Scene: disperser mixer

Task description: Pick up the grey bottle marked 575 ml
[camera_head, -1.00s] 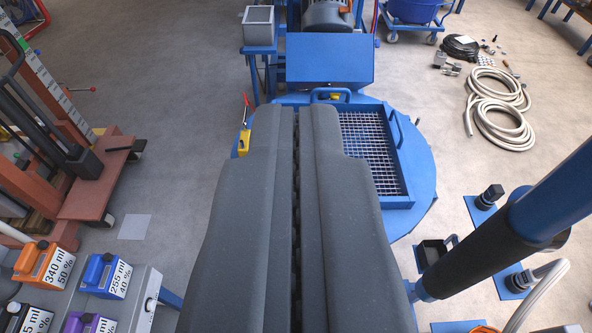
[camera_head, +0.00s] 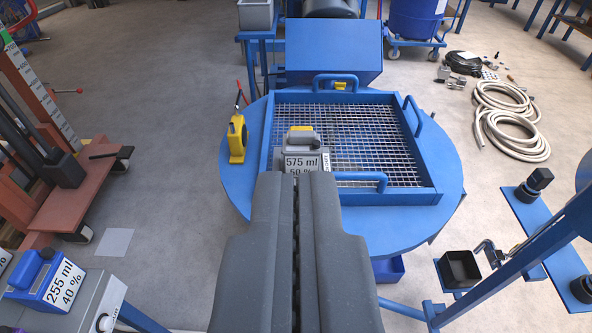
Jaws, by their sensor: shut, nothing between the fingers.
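The grey bottle marked 575 ml, 50 % (camera_head: 303,150) stands on the left part of the wire grid on the blue round mixer lid. Its lower part is hidden behind my gripper. My gripper (camera_head: 297,177) is shut and empty, a dark grey pair of long fingers pointing forward from the bottom of the picture. Its tips overlap the bottle's lower edge in the picture; I cannot tell whether they touch it.
The grid (camera_head: 362,128) sits in a blue frame with raised handles (camera_head: 413,115). A yellow clamp (camera_head: 237,139) stands at the lid's left rim. A blue 255 ml bottle (camera_head: 45,278) stands on a grey box at lower left. Hoses (camera_head: 510,122) lie on the floor at right.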

